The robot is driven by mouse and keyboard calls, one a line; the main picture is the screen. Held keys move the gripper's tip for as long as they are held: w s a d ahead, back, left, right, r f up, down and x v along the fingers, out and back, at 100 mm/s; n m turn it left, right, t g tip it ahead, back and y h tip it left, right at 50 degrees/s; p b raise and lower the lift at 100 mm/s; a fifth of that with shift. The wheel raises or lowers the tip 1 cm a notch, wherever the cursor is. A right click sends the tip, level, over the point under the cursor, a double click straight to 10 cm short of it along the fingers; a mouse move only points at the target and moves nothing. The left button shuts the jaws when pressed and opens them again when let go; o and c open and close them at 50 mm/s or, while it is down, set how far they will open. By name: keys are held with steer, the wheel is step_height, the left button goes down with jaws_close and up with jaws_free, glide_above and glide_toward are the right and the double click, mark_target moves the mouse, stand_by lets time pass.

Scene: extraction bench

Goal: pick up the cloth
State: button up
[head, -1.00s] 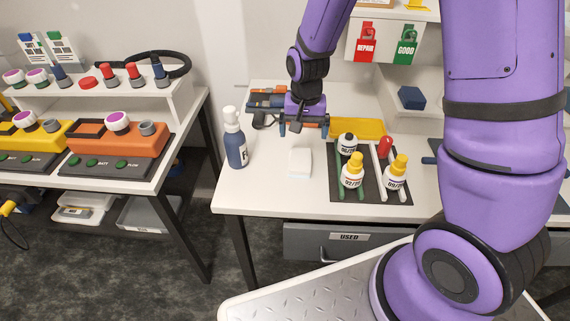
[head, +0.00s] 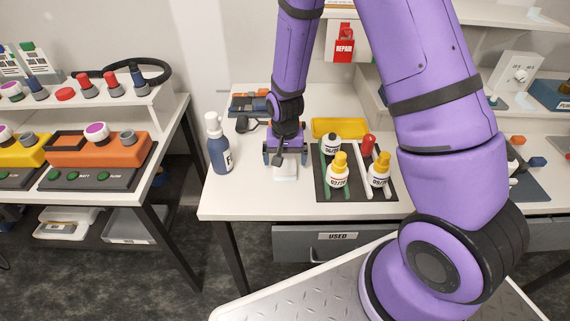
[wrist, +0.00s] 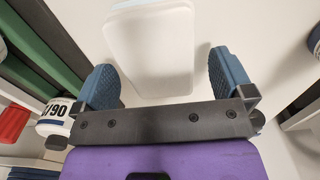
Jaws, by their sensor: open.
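The cloth (head: 286,172) is a white, flat, folded-looking block on the white bench. It also shows in the wrist view (wrist: 150,50), ahead of and partly between the finger pads. My gripper (head: 285,158) is above the cloth's far part, pointing down, and hides some of it in the head view. In the wrist view my gripper (wrist: 165,85) has its two blue pads apart, one on each side of the cloth's near end, with nothing held. I cannot tell how high the pads are above the bench.
A dark tray (head: 356,190) with several bottles is close on the right. A yellow tray (head: 340,127) lies behind. The bench strip in front of the cloth (head: 270,208) is clear.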

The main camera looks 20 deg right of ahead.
mark_target(285, 159)
steer(key=shift+f, duration=0.5)
steer(key=c, duration=1)
steer(key=shift+r, duration=0.2)
steer(key=shift+r, duration=4.85)
steer(key=o, duration=0.3)
steer(key=shift+c, duration=1.1)
